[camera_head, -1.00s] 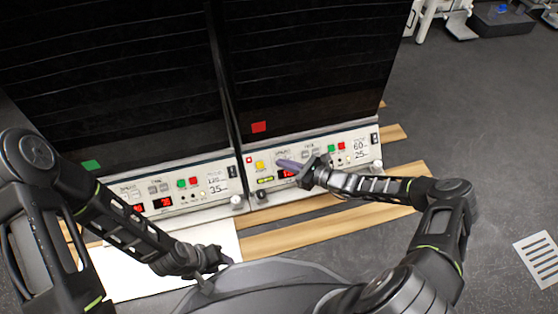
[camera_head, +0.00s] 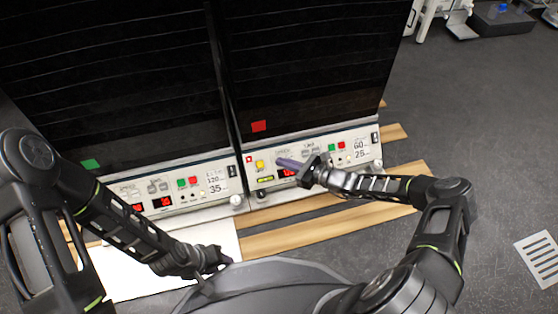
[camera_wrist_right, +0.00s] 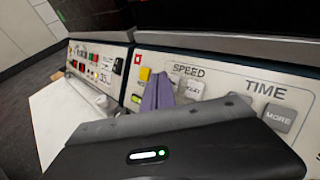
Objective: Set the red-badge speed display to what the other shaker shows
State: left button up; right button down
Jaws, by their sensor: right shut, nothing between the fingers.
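The right shaker carries a red badge (camera_head: 259,126), and its control panel (camera_head: 345,139) has a red lit speed display (camera_head: 287,172), partly covered by my gripper. The left shaker has a green badge (camera_head: 90,165) and red displays, the speed one (camera_head: 137,208) at left; the digits are too small to read. My right gripper (camera_head: 281,162) is shut and empty, its purple fingers at the speed buttons. In the wrist view the fingers (camera_wrist_right: 158,92) are beside the right SPEED button (camera_wrist_right: 193,88); contact is unclear. My left gripper (camera_head: 222,262) hangs low, away from the panels.
A yellow button (camera_wrist_right: 145,74) sits left of the SPEED buttons, and a TIME button (camera_wrist_right: 278,117) is to the right. Green and red buttons (camera_head: 341,146) are farther right on the panel. A white board (camera_head: 150,272) and wooden strips (camera_head: 300,232) lie in front.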

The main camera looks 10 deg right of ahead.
jog(key=shift+w+f+b, duration=0.4)
jog(key=shift+w+b, duration=0.05)
jog(key=shift+b, duration=0.05)
dwell(0.8)
jog(key=shift+s+r+p, duration=0.55)
jog(key=shift+s+p, duration=0.1)
jog(key=shift+p, duration=0.4)
jog(key=s+r+p, duration=0.1)
jog(key=s+p, duration=0.1)
jog(key=s+r+p, duration=0.1)
jog(key=r+p, duration=0.1)
jog(key=p, duration=0.1)
jog(key=shift+s+d+r, duration=0.15)
jog(key=shift+s, duration=0.2)
jog(key=shift+d+p, duration=0.15)
jog(key=shift+p, duration=0.2)
dwell(2.1)
